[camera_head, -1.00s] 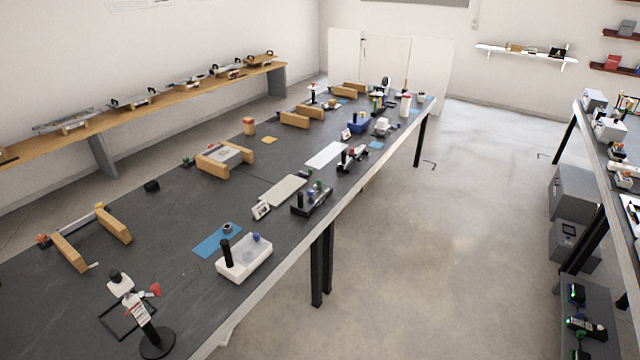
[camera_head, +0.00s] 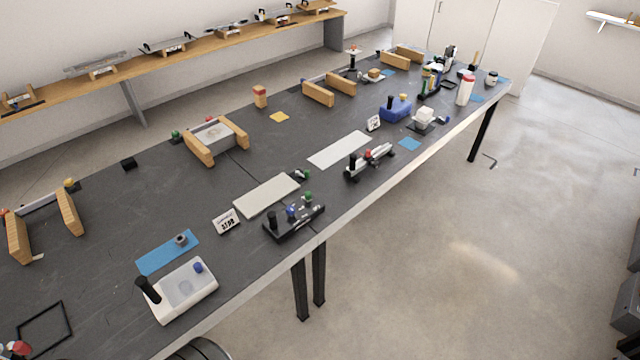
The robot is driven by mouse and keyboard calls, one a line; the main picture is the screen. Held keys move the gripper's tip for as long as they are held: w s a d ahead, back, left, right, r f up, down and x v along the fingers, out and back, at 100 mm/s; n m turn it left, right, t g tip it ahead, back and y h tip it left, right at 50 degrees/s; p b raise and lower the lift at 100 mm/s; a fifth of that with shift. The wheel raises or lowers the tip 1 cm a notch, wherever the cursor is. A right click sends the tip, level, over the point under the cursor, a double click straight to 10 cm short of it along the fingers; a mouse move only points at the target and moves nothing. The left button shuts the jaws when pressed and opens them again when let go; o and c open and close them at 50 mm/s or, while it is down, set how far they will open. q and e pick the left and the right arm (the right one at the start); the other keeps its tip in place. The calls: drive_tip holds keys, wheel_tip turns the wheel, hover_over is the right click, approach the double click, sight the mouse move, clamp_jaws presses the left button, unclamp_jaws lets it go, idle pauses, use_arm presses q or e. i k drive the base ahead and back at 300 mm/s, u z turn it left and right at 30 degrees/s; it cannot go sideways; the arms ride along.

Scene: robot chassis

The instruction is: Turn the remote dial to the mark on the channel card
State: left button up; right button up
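A white remote-like box (camera_head: 185,291) with a black upright stick and a blue knob stands near the table's front edge. A black control box (camera_head: 294,222) with a black stick and blue and green knobs stands further along that edge. A small white card with dark print (camera_head: 226,221) stands tilted between them; its print is too small to read surely. A second small card (camera_head: 373,123) stands further back. I cannot tell which box is the remote or where its dial points. Neither gripper is in view.
The long dark table (camera_head: 115,205) bears a blue mat (camera_head: 168,252), pale pads (camera_head: 267,195), wooden blocks (camera_head: 70,212) and a black frame (camera_head: 44,327). A wooden shelf (camera_head: 215,42) runs along the wall.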

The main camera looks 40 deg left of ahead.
sight(290, 209)
drive_tip(key=i, duration=1.3)
drive_tip(key=u, duration=3.3)
